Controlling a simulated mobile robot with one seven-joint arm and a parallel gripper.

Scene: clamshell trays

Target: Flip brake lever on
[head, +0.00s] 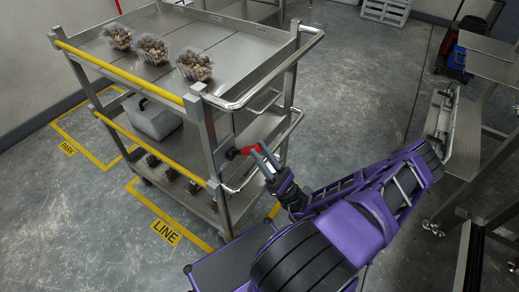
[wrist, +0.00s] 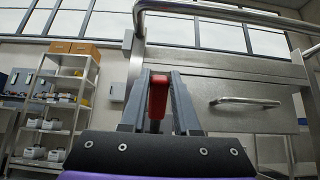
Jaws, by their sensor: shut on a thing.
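The red brake lever (head: 247,150) sits on the near corner post of the steel cart (head: 206,135), beside a dark round pivot. My gripper (head: 262,156) reaches it from the right, its grey fingers closed on the lever. In the wrist view the red lever (wrist: 158,97) stands upright between the two fingers of my gripper (wrist: 159,82). The fingers hide part of the lever. I cannot read any on or off marking.
The cart's top shelf carries three clear clamshells of brown contents (head: 151,49); a grey box (head: 152,118) is on the lower shelf. The cart's handle rail (head: 272,78) curves above my gripper. Yellow floor lines mark PARK and LINE. Open floor lies right of the cart.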

